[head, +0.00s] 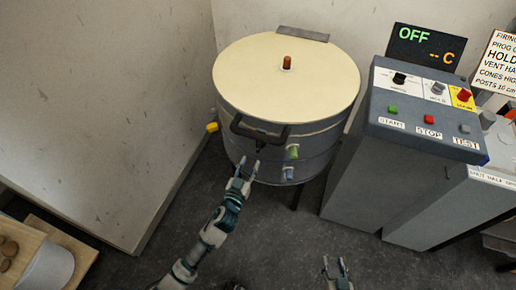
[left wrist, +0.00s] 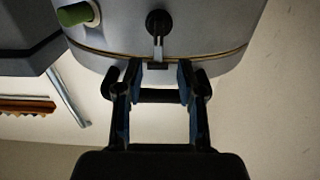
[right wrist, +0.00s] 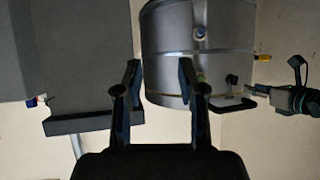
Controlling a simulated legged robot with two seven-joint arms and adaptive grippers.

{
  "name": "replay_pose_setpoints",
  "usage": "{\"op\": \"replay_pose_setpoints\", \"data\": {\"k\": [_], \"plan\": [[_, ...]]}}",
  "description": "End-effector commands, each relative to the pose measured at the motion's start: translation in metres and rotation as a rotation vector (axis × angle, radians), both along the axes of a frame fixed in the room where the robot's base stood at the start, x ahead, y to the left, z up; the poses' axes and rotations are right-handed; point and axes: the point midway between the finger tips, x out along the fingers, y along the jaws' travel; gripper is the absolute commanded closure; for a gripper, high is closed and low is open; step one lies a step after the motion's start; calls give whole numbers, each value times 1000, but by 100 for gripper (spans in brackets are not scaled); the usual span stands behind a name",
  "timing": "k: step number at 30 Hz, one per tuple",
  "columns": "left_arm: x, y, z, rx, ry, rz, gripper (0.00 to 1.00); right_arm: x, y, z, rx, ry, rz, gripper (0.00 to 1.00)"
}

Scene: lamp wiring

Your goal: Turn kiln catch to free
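The kiln (head: 318,146) is a round grey drum with a cream lid (head: 255,75) and a black front handle (head: 250,133). Its catch, a black round knob with a pale metal lever, shows in the left wrist view (left wrist: 158,24). The lever points down toward the gap between my left fingertips; I cannot tell whether they touch it. In the head view the catch is small and dark below the handle. My left gripper (head: 249,164) is open in front of it, also in the left wrist view (left wrist: 160,70). My right gripper (head: 337,270) is open and empty, low and apart from the kiln.
A grey control cabinet (head: 355,170) with buttons stands right of the kiln; its display (head: 425,47) reads OFF. Green (head: 292,153) and blue (head: 288,173) plugs and a yellow one (head: 212,127) stick out of the kiln. A wall (head: 100,100) is left. Floor in front is clear.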

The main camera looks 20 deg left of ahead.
Motion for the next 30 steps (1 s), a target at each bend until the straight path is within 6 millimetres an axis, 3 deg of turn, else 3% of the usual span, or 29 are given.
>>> {"op": "replay_pose_setpoints", "data": {"k": [3, 9, 15, 23, 24, 28, 30], "plan": [[29, -1, -1, 3, 0, 1, 61, 7, 2, 5, 17, -58, 2, 60], [64, -4, -1, 2, 0, 0, 61, 16, 6, 18, 44, -154, 5, 60], [79, -4, 0, 1, 0, -1, 61, 20, 9, 26, 56, -205, 6, 60], [81, -4, 0, 0, 0, 0, 61, 21, 9, 27, 58, -211, 6, 60], [81, -4, 0, 0, 0, 0, 64, 21, 9, 26, 58, -210, 6, 60], [81, -3, 0, 1, 0, 0, 96, 22, 9, 26, 58, -210, 6, 60], [81, -3, 0, 1, 1, 1, 100, 21, 9, 26, 58, -210, 6, 60]]}}
